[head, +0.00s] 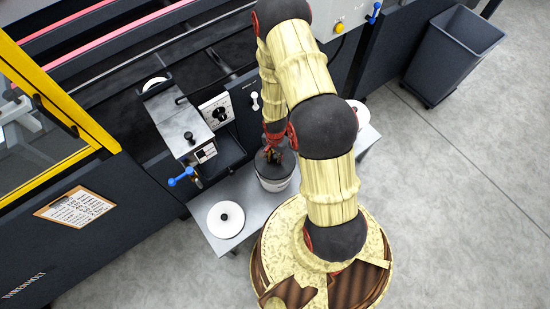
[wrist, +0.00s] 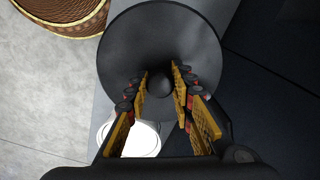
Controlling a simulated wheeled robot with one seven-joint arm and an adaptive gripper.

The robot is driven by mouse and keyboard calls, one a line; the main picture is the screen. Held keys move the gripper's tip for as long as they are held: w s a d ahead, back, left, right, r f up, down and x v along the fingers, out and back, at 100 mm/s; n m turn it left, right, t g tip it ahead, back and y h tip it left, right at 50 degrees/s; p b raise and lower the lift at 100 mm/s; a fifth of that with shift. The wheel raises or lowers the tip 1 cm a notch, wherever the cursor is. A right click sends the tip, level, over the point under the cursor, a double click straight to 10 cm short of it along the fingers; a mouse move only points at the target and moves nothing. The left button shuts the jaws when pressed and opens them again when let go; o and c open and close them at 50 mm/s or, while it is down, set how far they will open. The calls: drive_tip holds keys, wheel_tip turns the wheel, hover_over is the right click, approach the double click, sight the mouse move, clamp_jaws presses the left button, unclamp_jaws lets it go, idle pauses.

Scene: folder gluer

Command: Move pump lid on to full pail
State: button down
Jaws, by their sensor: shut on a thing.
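My gripper (head: 272,150) is shut on the central knob of a dark round pump lid (wrist: 160,30). In the wrist view, my gripper (wrist: 162,88) has a finger on each side of that knob. In the head view the lid is right at the top of a pale pail (head: 276,184) on the grey shelf; I cannot tell whether it rests there or hangs just above. A second pale round thing, perhaps the other pail (head: 357,112), is partly hidden behind my arm. A white round thing (wrist: 140,142) shows past the lid in the wrist view.
A white disc with a black knob (head: 225,218) lies on the near left part of the shelf (head: 238,190). The machine with a control box (head: 183,118) and blue-handled valve (head: 181,178) stands close behind. A dark bin (head: 455,55) stands far right on open floor.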

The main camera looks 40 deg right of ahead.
drive_tip(key=shift+r+p, duration=3.2)
drive_tip(key=shift+r, duration=0.7)
